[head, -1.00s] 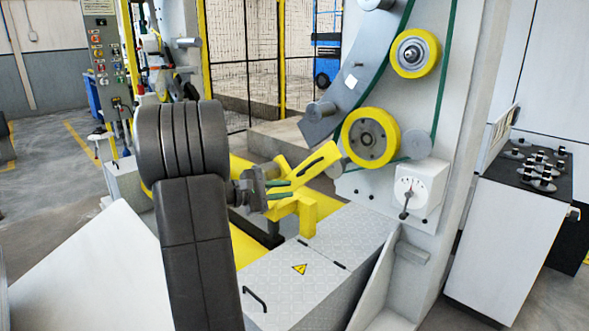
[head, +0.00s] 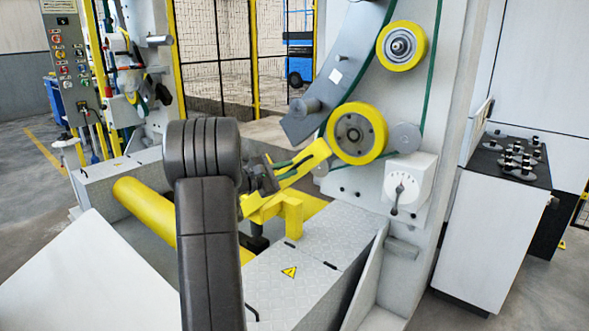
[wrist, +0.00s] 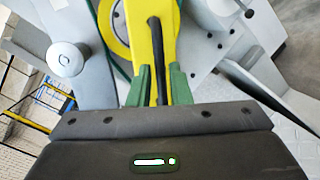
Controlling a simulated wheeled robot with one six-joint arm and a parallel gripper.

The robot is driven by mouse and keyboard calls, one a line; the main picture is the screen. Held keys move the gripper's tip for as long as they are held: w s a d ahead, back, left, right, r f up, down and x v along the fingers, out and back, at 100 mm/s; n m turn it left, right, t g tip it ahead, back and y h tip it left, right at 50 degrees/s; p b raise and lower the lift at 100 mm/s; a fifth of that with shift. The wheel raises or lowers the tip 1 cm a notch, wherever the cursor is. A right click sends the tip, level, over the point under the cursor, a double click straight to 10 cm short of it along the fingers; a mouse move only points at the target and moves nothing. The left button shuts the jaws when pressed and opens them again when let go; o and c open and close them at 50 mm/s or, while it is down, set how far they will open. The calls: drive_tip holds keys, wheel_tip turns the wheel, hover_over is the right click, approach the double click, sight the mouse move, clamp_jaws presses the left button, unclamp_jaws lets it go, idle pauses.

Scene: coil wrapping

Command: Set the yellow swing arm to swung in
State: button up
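The yellow swing arm (head: 311,158) slants up to the right from a yellow bracket (head: 291,214), its upper end beside the lower yellow-rimmed roller (head: 357,133). In the wrist view the yellow swing arm (wrist: 168,20) fills the top middle, with a black bar (wrist: 157,60) along it. My gripper (head: 284,170) is at the arm's lower left side, partly hidden behind my own wrist. In the wrist view the green fingers of my gripper (wrist: 158,75) stand on either side of the black bar, with narrow yellow gaps showing. Contact cannot be seen.
A grey machine column (head: 455,120) carries rollers, a green belt and a dial box (head: 408,185). A grey plated cover (head: 310,265) with a warning triangle lies below the arm. A long yellow roller (head: 145,205) lies left. A cabinet (head: 500,235) stands right.

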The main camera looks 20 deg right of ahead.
drive_tip(key=shift+x, duration=1.4)
drive_tip(key=shift+c, duration=0.5)
clamp_jaws()
